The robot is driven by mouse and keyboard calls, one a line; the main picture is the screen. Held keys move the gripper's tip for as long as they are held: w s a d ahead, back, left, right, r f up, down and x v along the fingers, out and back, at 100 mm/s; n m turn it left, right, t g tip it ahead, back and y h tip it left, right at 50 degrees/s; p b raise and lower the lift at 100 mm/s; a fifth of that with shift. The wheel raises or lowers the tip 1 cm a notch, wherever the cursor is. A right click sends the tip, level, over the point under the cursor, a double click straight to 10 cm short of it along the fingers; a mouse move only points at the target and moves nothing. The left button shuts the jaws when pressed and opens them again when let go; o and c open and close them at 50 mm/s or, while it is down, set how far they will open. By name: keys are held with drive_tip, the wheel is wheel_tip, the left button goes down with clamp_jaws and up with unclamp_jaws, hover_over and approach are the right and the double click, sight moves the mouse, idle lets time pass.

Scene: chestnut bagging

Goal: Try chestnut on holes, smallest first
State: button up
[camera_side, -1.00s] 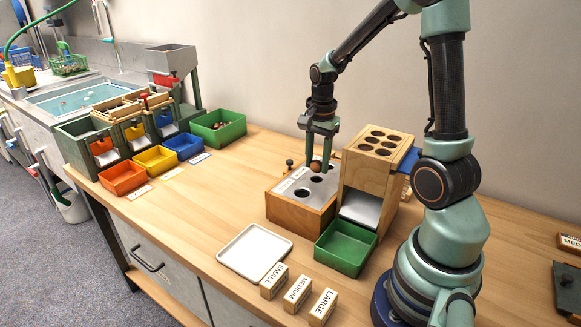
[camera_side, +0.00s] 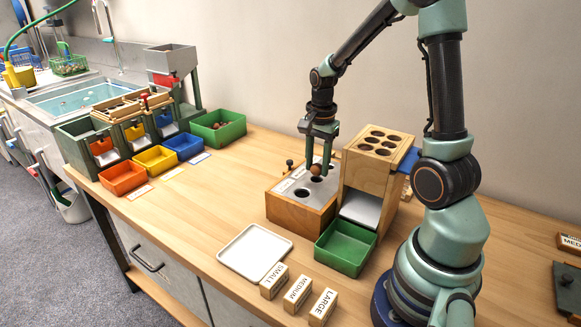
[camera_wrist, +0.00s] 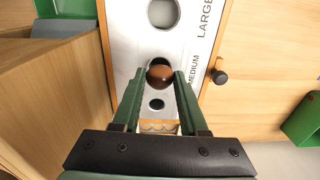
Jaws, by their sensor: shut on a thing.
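My gripper (camera_side: 317,168) is shut on a brown chestnut (camera_wrist: 162,77). It holds the chestnut over the metal top plate (camera_wrist: 130,30) of the wooden gauge box (camera_side: 291,211). In the wrist view the chestnut lies over the middle hole (camera_wrist: 158,62), beside the MEDIUM label, and covers part of it. The smallest hole (camera_wrist: 156,104) shows empty, nearer the gripper. The large hole (camera_wrist: 163,13) shows beyond. I cannot tell whether the chestnut touches the plate. The chestnut also shows between the fingertips in the side view (camera_side: 316,171).
A wooden tower (camera_side: 366,173) with several holes on top stands right of the box, a green bin (camera_side: 346,248) before it. A white tray (camera_side: 254,252) and SMALL, MEDIUM and LARGE blocks (camera_side: 297,292) lie in front. Orange, yellow and blue bins (camera_side: 154,160) are left; mid-table is clear.

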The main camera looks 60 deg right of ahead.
drive_tip(key=shift+f, duration=0.4)
idle(0.4)
drive_tip(key=o, duration=1.2)
drive_tip(key=shift+c, duration=0.2)
drive_tip(key=shift+o, duration=0.3)
drive_tip(key=shift+o, duration=0.9)
drive_tip(key=shift+r, duration=3.05)
